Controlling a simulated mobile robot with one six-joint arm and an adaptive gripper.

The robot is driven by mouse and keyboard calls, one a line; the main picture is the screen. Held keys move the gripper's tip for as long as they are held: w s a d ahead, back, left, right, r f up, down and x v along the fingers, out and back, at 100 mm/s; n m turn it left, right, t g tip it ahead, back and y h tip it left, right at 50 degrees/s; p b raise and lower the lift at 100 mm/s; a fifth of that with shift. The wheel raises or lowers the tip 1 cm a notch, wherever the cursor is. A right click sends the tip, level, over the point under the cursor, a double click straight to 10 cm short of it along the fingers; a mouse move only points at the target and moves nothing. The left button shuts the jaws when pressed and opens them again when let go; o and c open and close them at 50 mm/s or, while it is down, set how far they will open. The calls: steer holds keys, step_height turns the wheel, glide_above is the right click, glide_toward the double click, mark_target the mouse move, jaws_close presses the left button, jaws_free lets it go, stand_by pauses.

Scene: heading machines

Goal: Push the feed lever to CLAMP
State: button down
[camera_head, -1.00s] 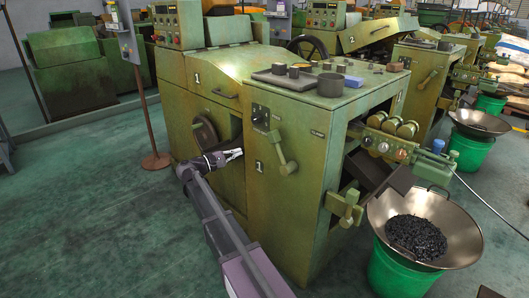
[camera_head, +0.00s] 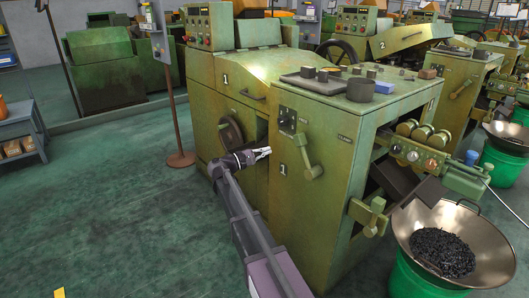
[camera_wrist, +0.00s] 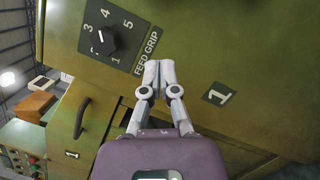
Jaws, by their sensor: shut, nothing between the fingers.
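The machine marked 1 (camera_head: 325,215) is green. A green feed lever (camera_head: 308,158) with a knobbed end hangs down and to the right on its front panel, below a dial (camera_head: 288,118). A small label, apparently CLAMP (camera_head: 345,138), is up and to its right. My gripper (camera_head: 268,151) is shut and empty, left of the lever and apart from it in the picture. The lever is not visible in the wrist view.
A second lever (camera_head: 370,216) sits lower on the machine's right side. A wide metal pan (camera_head: 480,240) of dark parts stands on a green bucket at the right. A handwheel (camera_head: 231,133) is left of my gripper. Green floor (camera_head: 110,215) is open at the left.

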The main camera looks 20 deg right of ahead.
steer(key=s+d+r+p, duration=0.2)
steer(key=d+r, duration=0.1)
steer(key=d, duration=0.5)
steer(key=shift+s+d+p, duration=0.15)
steer(key=shift+d+p, duration=0.15)
steer(key=shift+p, duration=0.1)
steer(key=shift+d, duration=0.15)
steer(key=shift+s+r+m, duration=0.15)
steer(key=shift+s+m, duration=0.1)
steer(key=shift+m, duration=0.05)
